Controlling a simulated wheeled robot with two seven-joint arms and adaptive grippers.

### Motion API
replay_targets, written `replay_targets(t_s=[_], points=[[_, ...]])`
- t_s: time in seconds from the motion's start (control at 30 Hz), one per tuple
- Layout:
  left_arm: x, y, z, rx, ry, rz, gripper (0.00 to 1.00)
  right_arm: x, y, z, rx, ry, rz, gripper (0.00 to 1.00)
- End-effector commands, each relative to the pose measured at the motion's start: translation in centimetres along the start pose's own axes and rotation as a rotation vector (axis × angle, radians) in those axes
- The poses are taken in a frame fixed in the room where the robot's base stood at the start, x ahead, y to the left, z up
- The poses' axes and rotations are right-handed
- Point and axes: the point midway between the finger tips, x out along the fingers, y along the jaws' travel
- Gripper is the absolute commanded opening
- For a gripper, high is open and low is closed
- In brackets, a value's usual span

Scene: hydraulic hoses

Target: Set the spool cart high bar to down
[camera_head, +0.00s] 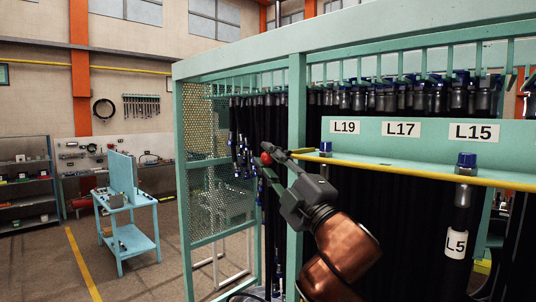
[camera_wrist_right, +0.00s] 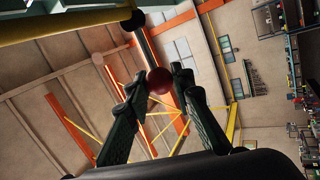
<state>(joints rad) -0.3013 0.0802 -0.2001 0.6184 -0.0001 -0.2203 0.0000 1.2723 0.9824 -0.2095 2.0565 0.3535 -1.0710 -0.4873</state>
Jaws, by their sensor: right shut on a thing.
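The spool cart (camera_head: 297,110) is a tall teal frame with dark hoses hanging inside. A long yellow bar (camera_head: 430,176) runs along the lower edge of its labelled teal panel, and I take it for the high bar. My right gripper (camera_head: 268,163) is at the bar's left end, shut on a red ball knob (camera_head: 266,158). In the right wrist view the red knob (camera_wrist_right: 160,80) sits between the two dark fingers. The yellow bar (camera_wrist_right: 60,22) with a black end crosses that view's top left. My left gripper is out of view.
Blue-capped hose ends (camera_head: 465,160) stand at the panel, one hose labelled L5. A mesh side panel (camera_head: 208,185) closes the frame's left side. A teal trolley (camera_head: 128,240) stands on the floor to the left, with open floor around it.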

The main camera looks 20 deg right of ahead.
Motion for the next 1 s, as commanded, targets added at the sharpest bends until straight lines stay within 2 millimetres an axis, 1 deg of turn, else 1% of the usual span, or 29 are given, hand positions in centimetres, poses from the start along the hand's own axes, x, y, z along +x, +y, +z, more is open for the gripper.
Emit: replay_targets(t_s=[0.03, 0.5, 0.53, 0.77, 1.0], points=[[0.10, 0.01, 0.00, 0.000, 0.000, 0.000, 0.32, 0.11, -0.60, 0.42, 0.002, -0.009, -0.010, 0.00], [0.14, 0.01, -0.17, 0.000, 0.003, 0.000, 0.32, 0.02, -0.71, 0.42, 0.002, -0.008, -0.009, 0.00], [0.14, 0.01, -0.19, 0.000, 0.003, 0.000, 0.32, 0.02, -0.72, 0.42, 0.002, -0.008, -0.009, 0.23], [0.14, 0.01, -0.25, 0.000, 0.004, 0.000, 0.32, -0.03, -0.54, 0.29, 0.002, -0.005, -0.006, 0.39], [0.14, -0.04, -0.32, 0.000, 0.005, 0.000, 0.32, -0.11, -0.32, 0.17, 0.001, -0.002, -0.001, 0.39]])
